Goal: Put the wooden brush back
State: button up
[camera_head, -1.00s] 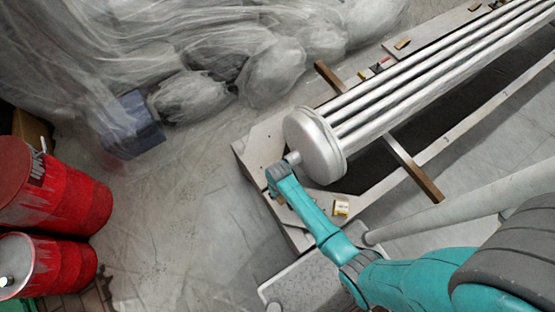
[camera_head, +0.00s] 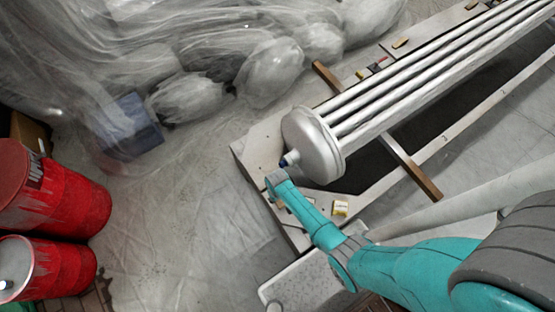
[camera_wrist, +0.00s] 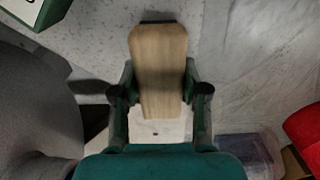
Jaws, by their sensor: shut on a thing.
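The wooden brush (camera_wrist: 160,65) shows in the wrist view as a pale brown wooden block with a dark strip at its far end. My gripper (camera_wrist: 160,92) is shut on it, with one dark green finger on each side. The brush is held up in front of the wrist camera, and its underside is hidden. In the head view my teal arm ends beside the round end cap of the silver tube bundle (camera_head: 312,145). The gripper and the brush cannot be made out there.
A pale frame (camera_head: 258,150) carries the tube bundle, and a small yellow box (camera_head: 340,208) lies on it. A light speckled tray (camera_head: 300,283) is at the bottom. Red drums (camera_head: 50,190) stand left, with a blue crate (camera_head: 130,125) behind. Sheeted floor between is clear.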

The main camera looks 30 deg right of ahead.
jog(key=o, duration=1.1)
jog(key=shift+f, duration=0.1)
notch_tip(320, 180, up, 12)
